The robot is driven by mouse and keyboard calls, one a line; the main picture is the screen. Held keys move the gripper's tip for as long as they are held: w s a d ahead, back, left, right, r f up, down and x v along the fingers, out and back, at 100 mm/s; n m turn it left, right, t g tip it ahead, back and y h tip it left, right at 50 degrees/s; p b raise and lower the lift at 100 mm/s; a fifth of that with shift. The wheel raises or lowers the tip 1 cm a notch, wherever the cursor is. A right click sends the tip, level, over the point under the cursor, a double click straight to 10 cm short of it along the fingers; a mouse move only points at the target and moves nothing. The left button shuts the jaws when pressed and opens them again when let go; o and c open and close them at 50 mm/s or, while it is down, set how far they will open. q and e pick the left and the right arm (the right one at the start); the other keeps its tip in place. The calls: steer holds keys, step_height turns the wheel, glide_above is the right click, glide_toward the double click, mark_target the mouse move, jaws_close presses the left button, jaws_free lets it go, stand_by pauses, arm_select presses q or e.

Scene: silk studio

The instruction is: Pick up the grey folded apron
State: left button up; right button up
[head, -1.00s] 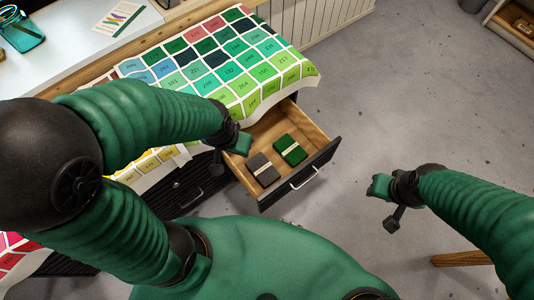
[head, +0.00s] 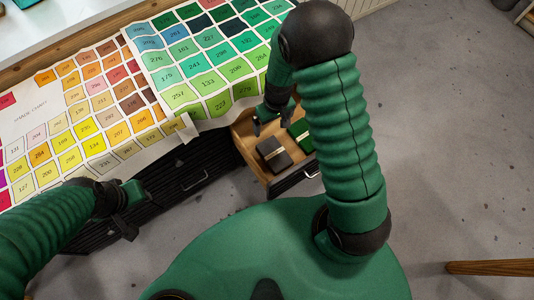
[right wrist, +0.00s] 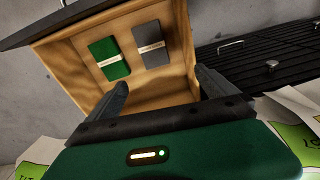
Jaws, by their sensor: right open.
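The grey folded apron (head: 280,158), a small dark grey packet with a pale band, lies in the open drawer. It also shows in the right wrist view (right wrist: 148,36), beside the green one. My right gripper (head: 266,121) is over the drawer, near the far side of the grey apron. In the right wrist view my right gripper (right wrist: 163,87) has its two fingers apart with nothing between them, and the apron lies beyond the fingertips. My left gripper (head: 134,209) is at the lower left, in front of the cabinet, and its jaw opening is not clear.
A green folded apron (head: 298,127) lies beside the grey one, partly hidden by my right arm in the head view. The wooden drawer (head: 241,145) has raised walls. A shade chart (head: 60,112) covers the cabinet top. Open floor (head: 450,130) lies to the right.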

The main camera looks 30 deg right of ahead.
step_height(320, 180, down, 14)
steer(key=w+d+f+b, duration=0.1)
steer(key=w+d+b, duration=0.1)
steer(key=b, duration=0.4)
glide_above(275, 154)
steer(key=shift+n+g, duration=0.3)
steer(key=shift+g, duration=0.1)
steer(key=f, duration=1)
steer(key=shift+w+d+f, duration=0.1)
steer(key=shift+w, duration=0.3)
steer(key=f, duration=0.1)
steer(key=f+b, duration=0.1)
steer(key=f, duration=0.3)
steer(key=shift+s, duration=0.35)
steer(key=shift+w+f+b, duration=0.1)
steer(key=shift+f+b, duration=0.2)
arm_select(q)
steer(key=s+x, duration=0.2)
steer(key=x, duration=0.7)
steer(key=shift+a+f, duration=0.3)
steer(key=shift+f, duration=0.25)
steer(key=shift+s, duration=0.1)
arm_select(e)
steer(key=shift+c, duration=0.4)
steer(key=c, duration=1.2)
